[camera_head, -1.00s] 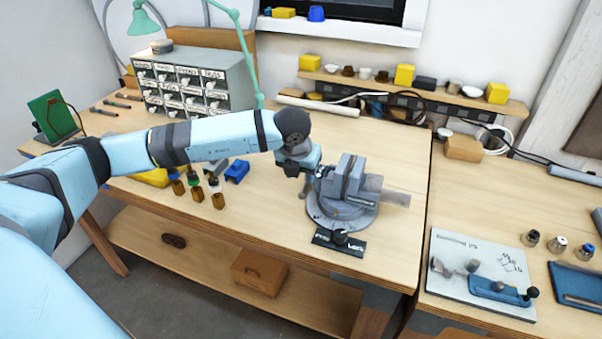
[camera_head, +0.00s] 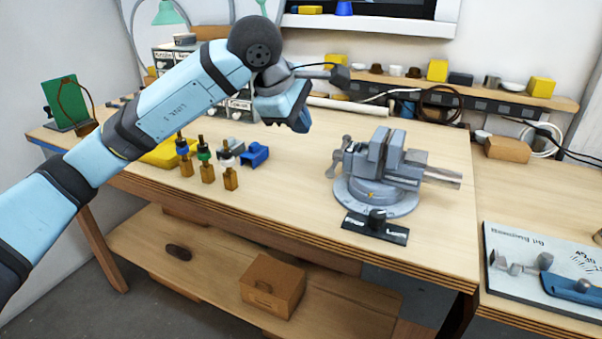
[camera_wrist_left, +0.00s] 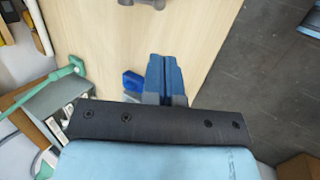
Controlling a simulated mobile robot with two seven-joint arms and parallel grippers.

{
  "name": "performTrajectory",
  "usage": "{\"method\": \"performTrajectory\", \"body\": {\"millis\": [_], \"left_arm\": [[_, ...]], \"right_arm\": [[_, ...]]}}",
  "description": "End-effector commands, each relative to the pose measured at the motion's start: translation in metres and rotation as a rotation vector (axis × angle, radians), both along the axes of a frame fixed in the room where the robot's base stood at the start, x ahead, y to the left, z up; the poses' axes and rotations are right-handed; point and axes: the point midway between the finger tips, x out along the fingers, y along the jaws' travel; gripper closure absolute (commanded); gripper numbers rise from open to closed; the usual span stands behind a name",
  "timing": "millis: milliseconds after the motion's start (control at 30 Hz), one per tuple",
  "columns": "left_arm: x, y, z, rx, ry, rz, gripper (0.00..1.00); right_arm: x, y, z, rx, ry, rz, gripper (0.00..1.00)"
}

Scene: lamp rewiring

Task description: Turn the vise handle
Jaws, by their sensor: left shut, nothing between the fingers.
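The grey vise (camera_head: 402,160) stands on its round base near the front right of the workbench (camera_head: 300,200). Its handle (camera_head: 338,158), a short bar with rounded ends, is on the vise's left side and stands roughly upright. My left gripper (camera_head: 301,118) is shut and empty. It is raised above the bench, to the left of and behind the handle, clear of it. The shut blue fingers also show in the left wrist view (camera_wrist_left: 166,80), over the wooden bench top. My right gripper is not in view.
A black label plate (camera_head: 375,228) lies in front of the vise. The bench between the blue block and the vise is clear.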

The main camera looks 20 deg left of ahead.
Motion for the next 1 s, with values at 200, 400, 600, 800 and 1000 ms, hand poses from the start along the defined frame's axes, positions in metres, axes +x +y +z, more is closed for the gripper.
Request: {"method": "performTrajectory", "body": {"millis": [200, 400, 600, 800, 1000], "left_arm": [[0.013, -0.007, -0.025, 0.002, 0.004, -0.005, 1.0], [0.033, -0.016, -0.063, 0.0, 0.004, -0.003, 1.0], [0.052, -0.023, -0.096, 0.001, 0.003, -0.002, 1.0], [0.062, -0.028, -0.114, 0.0, 0.001, -0.002, 1.0], [0.065, -0.029, -0.118, 0.001, 0.001, -0.002, 1.0]], "right_arm": [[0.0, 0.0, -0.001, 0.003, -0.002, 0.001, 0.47], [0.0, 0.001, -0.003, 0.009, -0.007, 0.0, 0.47], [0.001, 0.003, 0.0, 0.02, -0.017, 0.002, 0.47], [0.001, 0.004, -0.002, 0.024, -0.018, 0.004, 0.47], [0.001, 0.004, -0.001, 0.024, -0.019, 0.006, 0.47]]}}
